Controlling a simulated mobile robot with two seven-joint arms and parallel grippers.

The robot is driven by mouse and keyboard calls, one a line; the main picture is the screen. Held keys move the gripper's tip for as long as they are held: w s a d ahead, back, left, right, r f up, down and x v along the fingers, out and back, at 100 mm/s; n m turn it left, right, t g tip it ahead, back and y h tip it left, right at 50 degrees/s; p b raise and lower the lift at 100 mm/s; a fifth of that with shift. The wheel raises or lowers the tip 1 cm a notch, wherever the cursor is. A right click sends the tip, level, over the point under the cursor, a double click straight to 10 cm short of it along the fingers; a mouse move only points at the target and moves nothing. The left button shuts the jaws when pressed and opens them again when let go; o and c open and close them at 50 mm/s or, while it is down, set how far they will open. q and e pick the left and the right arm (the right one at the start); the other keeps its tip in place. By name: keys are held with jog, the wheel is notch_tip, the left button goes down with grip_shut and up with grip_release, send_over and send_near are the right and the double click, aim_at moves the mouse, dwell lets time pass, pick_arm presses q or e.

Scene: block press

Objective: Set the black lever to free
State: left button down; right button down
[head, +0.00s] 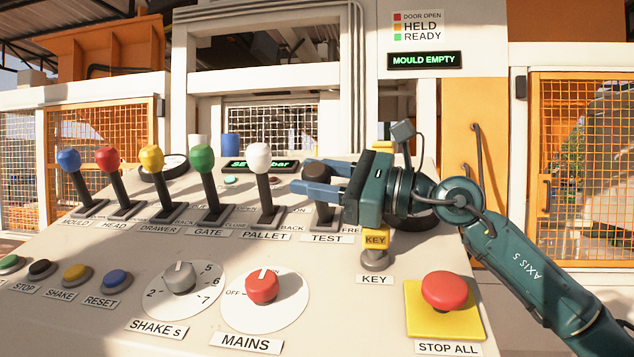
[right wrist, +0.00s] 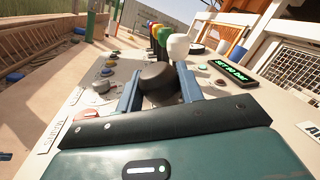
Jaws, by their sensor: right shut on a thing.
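The black lever (head: 317,171) stands in its slot above the TEST label (head: 327,238), at the right end of the lever row. Its shaft leans slightly left, like its neighbours. My right gripper (head: 303,175) reaches in from the right with its two blue fingers on either side of the black knob, shut on it. In the right wrist view the dark knob (right wrist: 157,79) sits between the fingers. A label starting "FRE" (head: 350,230) is partly hidden right of the slot. My left gripper is not in view.
The white PALLET lever (head: 259,158) stands just left of the black one, with green, yellow, red and blue levers further left. A KEY switch (head: 374,257) and red STOP ALL button (head: 448,290) lie below my right arm. The MAINS dial (head: 262,288) is in front.

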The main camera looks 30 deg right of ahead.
jog(key=shift+a+f, duration=0.1)
jog(key=shift+f, duration=0.05)
jog(key=c, duration=0.9)
grip_release()
jog(key=shift+s+d, duration=0.15)
jog(key=shift+d, duration=0.05)
jog(key=b+v, duration=0.1)
jog(key=v, duration=0.1)
jog(key=b+v, duration=0.1)
jog(key=v, duration=0.2)
jog(key=b+v, duration=0.1)
jog(key=v, duration=0.2)
jog(key=shift+d+f+b, duration=0.1)
jog(key=shift+f+b, duration=0.2)
jog(key=shift+b, duration=0.1)
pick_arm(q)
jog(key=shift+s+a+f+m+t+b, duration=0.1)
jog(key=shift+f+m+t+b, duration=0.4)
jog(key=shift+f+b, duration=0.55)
pick_arm(e)
jog(key=shift+r+v, duration=0.15)
jog(key=shift+v, duration=1)
jog(key=shift+r+v, duration=0.15)
jog(key=shift+v, duration=0.95)
jog(key=shift+s, duration=0.1)
